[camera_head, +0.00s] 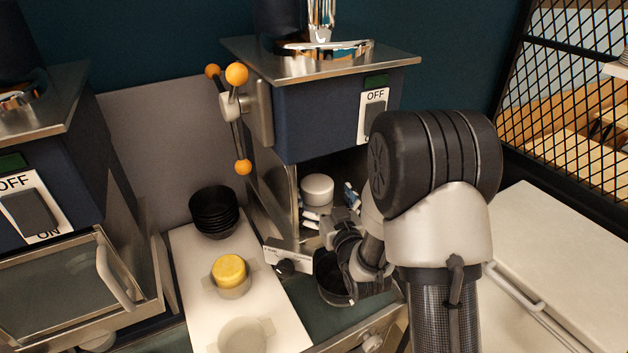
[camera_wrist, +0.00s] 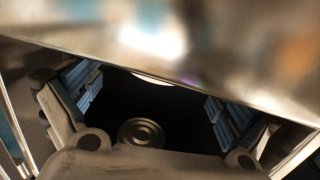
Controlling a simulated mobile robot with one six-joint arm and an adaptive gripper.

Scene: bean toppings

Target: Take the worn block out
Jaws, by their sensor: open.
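A short white round block (camera_head: 317,188) sits inside the lower opening of the middle blue machine. A yellow round block (camera_head: 229,268) rests in a pale holder (camera_head: 232,292) on the white board. I cannot tell from surface wear which one is the worn block. My gripper (camera_head: 332,205) is open, inside the machine's opening, with its fingers close to the white block. In the wrist view its two blue-padded fingers are wide apart with nothing between them. A pale curved edge (camera_wrist: 152,79) shows beyond them; I cannot tell if it is the white block.
The machine's metal top and blue housing (camera_head: 320,120) hang over the opening. An orange-knobbed lever (camera_head: 237,120) stands left of it. A dark cup (camera_head: 330,280) sits below my gripper.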

